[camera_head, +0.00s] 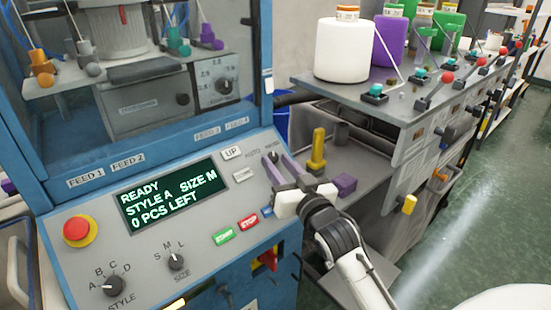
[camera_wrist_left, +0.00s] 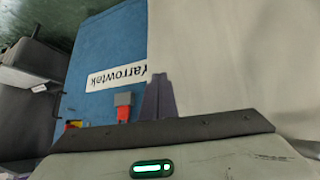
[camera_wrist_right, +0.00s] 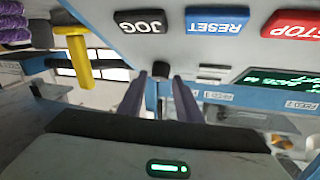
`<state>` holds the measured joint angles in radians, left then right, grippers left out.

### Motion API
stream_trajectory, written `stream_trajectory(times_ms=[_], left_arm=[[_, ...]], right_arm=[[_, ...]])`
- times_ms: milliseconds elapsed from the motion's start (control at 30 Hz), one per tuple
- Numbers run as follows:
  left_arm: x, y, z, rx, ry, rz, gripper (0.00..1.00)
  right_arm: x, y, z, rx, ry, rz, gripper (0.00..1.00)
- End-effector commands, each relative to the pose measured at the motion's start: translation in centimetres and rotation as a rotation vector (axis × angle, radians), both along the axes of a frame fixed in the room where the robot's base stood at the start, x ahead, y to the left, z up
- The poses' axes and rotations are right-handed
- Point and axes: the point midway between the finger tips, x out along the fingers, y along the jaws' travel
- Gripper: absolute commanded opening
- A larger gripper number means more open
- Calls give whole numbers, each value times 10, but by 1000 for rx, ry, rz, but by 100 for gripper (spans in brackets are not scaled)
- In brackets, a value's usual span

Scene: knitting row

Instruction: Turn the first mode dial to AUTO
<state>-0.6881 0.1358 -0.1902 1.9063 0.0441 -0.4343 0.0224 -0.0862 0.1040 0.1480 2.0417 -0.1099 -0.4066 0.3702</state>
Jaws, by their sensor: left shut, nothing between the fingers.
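The mode dial (camera_head: 273,156) is a small dark knob at the upper right of the blue machine's sloped grey panel, below the AUTO lettering. In the right wrist view the dark knob (camera_wrist_right: 161,69) shows between the fingertips. My right gripper (camera_head: 275,164) is open, its two purple-grey fingers one on each side of the knob's line. It also shows in the right wrist view (camera_wrist_right: 160,78). Whether the fingers touch the knob, and which way it points, I cannot tell. My left gripper (camera_wrist_left: 158,84) shows only in its wrist view, shut and empty beside the blue machine side.
The panel holds a display (camera_head: 172,199), a red emergency button (camera_head: 80,231), STYLE (camera_head: 112,286) and SIZE (camera_head: 176,261) dials, and green START (camera_head: 224,237) and red STOP (camera_head: 249,223) buttons. A yellow part (camera_head: 317,150) stands right of my right gripper. Yarn cones fill the neighbouring machine's top.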

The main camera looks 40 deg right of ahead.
Motion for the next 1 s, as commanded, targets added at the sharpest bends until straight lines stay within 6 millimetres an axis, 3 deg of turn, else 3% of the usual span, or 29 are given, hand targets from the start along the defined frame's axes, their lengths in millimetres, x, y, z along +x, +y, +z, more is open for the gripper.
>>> stream_trajectory(times_ms=[200, 467, 667, 1000], left_arm=[[0, 0, 2, 0, 2, -2, 0], [0, -1, 3, -1, 0, -1, 0], [0, -1, 3, -1, 0, -1, 0], [1, -1, 3, -1, -2, -1, 0]], right_arm=[[17, -3, 0, 0, 1, 1, 32], [18, -3, 0, 0, 1, 1, 32], [18, -3, -1, -1, 1, 1, 2], [17, -5, -1, -43, 2, 46, 2]])
